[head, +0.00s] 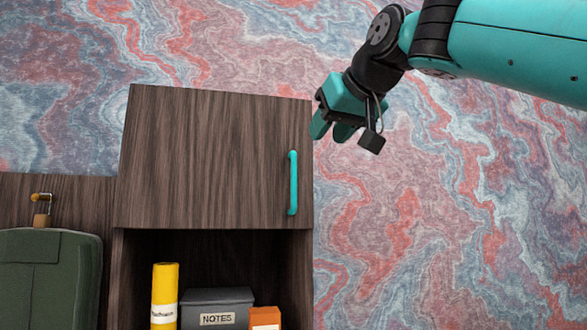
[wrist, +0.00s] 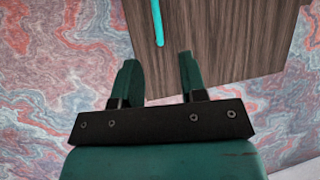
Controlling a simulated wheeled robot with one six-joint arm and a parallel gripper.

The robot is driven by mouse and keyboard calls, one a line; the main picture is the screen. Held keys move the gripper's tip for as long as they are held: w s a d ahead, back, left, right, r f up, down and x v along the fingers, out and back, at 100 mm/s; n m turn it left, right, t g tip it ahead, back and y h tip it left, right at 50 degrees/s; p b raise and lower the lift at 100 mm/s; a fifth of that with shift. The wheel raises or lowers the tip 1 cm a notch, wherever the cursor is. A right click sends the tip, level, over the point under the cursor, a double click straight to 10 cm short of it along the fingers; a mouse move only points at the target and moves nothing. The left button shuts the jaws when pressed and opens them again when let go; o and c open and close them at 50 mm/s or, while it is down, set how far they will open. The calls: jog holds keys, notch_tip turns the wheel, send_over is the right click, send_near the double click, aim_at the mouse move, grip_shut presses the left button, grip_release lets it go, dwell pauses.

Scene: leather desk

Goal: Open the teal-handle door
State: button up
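The dark wood-grain door (head: 205,155) is the upper front of a cabinet and looks shut. Its teal handle (head: 293,183) is an upright bar near the door's right edge. My gripper (head: 332,130) is up and to the right of the handle in the head view, apart from it and empty. In the wrist view, the two green fingers of my gripper (wrist: 157,62) are spread apart. The handle's end (wrist: 158,25) shows beyond the fingertips, with the wooden door (wrist: 215,35) beside it.
Below the door is an open shelf with a yellow cylinder (head: 164,295), a grey box (head: 216,308) labelled NOTES and an orange box (head: 265,318). A dark green chair or bag (head: 45,275) stands at lower left. The space right of the cabinet is clear before a marbled wall (head: 430,220).

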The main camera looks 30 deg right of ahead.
aim_at(295, 171)
jog(key=p+x, duration=0.1)
jog(key=x, duration=0.4)
jog(key=r+p+x, duration=0.1)
jog(key=p+x, duration=0.1)
jog(key=x, duration=0.4)
jog(key=d+p+x, duration=0.1)
jog(key=p+x, duration=0.1)
jog(key=x, duration=0.3)
jog(key=shift+w+r, duration=0.2)
jog(key=shift+w, duration=0.3)
grip_shut()
